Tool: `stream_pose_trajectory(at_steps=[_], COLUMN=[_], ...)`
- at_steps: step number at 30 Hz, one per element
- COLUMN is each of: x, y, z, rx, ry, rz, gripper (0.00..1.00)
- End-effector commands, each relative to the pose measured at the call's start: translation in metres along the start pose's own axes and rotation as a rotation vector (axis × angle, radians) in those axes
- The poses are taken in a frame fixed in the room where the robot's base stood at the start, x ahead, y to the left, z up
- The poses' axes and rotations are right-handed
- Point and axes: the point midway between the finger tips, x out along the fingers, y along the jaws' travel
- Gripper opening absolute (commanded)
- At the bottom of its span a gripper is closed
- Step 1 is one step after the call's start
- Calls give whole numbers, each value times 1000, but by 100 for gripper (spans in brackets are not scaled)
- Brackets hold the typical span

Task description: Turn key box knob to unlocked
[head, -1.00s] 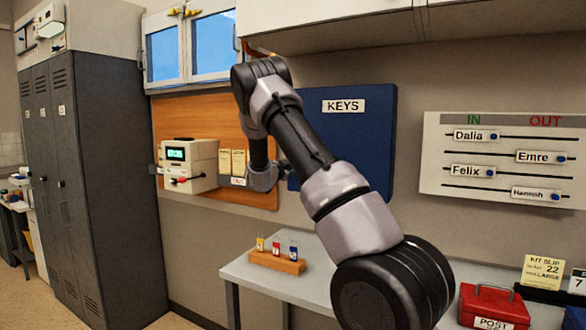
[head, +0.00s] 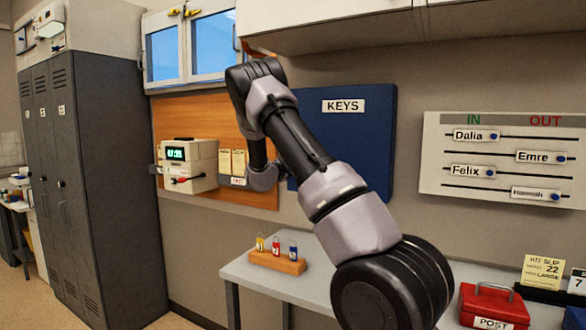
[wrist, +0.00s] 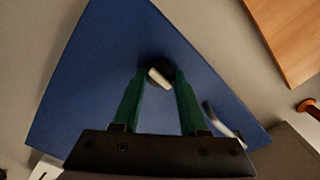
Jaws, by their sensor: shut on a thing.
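The key box (head: 365,140) is a dark blue box on the wall marked KEYS. Its blue front also fills much of the wrist view (wrist: 90,100). The knob (wrist: 160,74) is dark and round with a pale pointer bar, and it sits on that front. My gripper (wrist: 160,80) has its two green fingers on either side of the knob and is shut on it. A pale curved handle (wrist: 224,120) is on the box to the right of the fingers. In the head view my arm hides the knob and the gripper.
A beige device (head: 190,163) with a lit display hangs left of the box. A wooden rack (head: 277,262) with several coloured tags and a red box (head: 492,305) stand on the grey table (head: 240,270). White cupboards (head: 330,22) hang above. An IN/OUT board (head: 500,160) is at right.

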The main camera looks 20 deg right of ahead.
Motion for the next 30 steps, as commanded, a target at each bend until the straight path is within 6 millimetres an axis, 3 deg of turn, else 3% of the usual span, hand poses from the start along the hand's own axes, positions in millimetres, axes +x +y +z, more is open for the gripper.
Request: stream_pose_trajectory(at_steps=[3,4,6,18,30], x=[0,0,0,-6,-80], y=[1,1,1,0,0], z=[1,1,1,1,2], rx=[1,0,0,-1,-1], ry=[-2,-2,-2,-2,-4], rz=[3,3,2,0,0], gripper=[0,46,73,73,73])
